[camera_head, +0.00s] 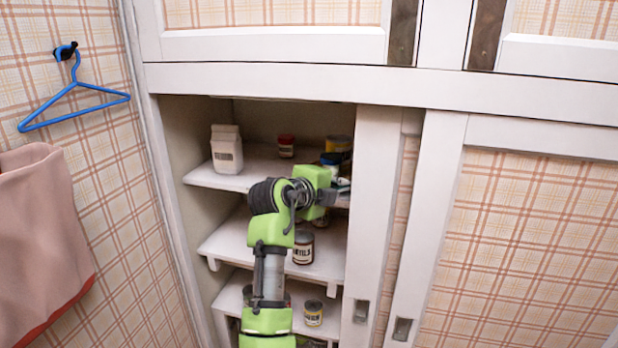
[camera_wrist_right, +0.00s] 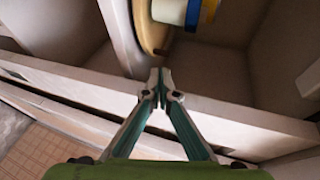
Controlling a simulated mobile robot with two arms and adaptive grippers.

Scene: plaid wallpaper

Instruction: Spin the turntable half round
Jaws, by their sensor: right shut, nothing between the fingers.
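The turntable (camera_wrist_right: 150,38) shows as the edge of a pale wooden disc at the top of the wrist view, with a small brown peg (camera_wrist_right: 164,49) at its rim. A white and blue container (camera_wrist_right: 172,12) stands on it. In the head view my arm hides the disc, and a yellow-labelled can (camera_head: 339,144) shows behind the arm. My right gripper (camera_wrist_right: 160,84) is shut and empty, its tips just short of the peg, apart from it as far as I can tell. In the head view the right gripper (camera_head: 341,194) reaches into the cupboard's right side.
White shelves (camera_head: 225,179) hold a white carton (camera_head: 227,152), a red-lidded jar (camera_head: 286,146), a labelled can (camera_head: 303,248) and a small can (camera_head: 313,313). A white sliding door (camera_head: 372,200) stands close right of the gripper. A blue hanger (camera_head: 74,90) and pink cloth (camera_head: 40,245) hang at left.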

